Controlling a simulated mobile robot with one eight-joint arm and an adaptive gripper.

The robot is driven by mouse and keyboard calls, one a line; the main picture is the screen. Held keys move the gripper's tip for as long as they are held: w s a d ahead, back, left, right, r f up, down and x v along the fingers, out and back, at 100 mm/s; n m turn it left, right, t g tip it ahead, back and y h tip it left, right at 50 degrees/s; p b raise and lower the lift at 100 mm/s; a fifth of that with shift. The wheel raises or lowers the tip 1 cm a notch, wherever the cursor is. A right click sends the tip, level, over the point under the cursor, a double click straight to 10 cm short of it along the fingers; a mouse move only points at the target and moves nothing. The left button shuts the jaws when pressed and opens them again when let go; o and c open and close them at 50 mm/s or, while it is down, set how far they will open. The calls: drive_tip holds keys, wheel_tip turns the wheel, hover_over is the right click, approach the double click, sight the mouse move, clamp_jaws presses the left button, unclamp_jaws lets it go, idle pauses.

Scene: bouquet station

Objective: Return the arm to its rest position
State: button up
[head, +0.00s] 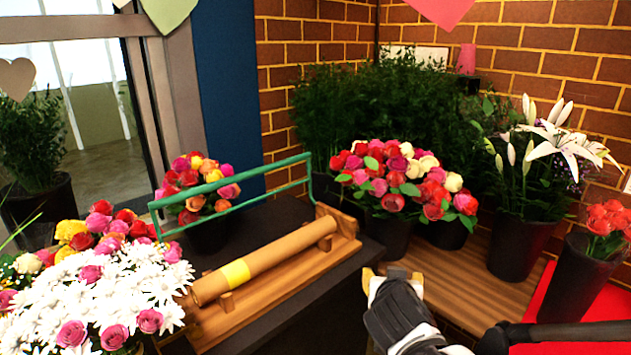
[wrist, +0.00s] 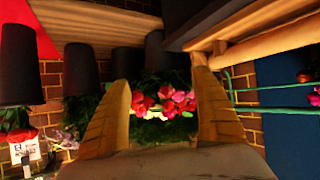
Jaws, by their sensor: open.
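My gripper (head: 393,275) shows in the head view at the lower middle, its tan fingertips pointing away from me. It is just right of the dark table's edge, in front of the black flower buckets. The wrist view shows the two fingers of my gripper (wrist: 160,82) spread wide with nothing held between them. Red and pink flowers (wrist: 163,100) show beyond the gap. The wrist picture looks upside down. My forearm reaches in from the lower right of the head view.
A dark table (head: 300,290) at left bears a wooden stand (head: 275,290) with a brown roll. A green rail (head: 250,172) stands behind it. Black buckets of roses (head: 388,235), lilies (head: 515,245) and red flowers (head: 580,280) stand at right. White daisies (head: 100,290) fill the lower left.

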drive_tip(key=s+a+n+g+y, duration=0.1)
drive_tip(key=s+n+g+y, duration=0.2)
drive_tip(key=s, duration=1.4)
drive_tip(key=shift+s+a+g+y, duration=0.2)
drive_tip(key=shift+a+g+y, duration=0.25)
drive_tip(key=shift+g, duration=0.25)
drive_tip(key=shift+r, duration=0.1)
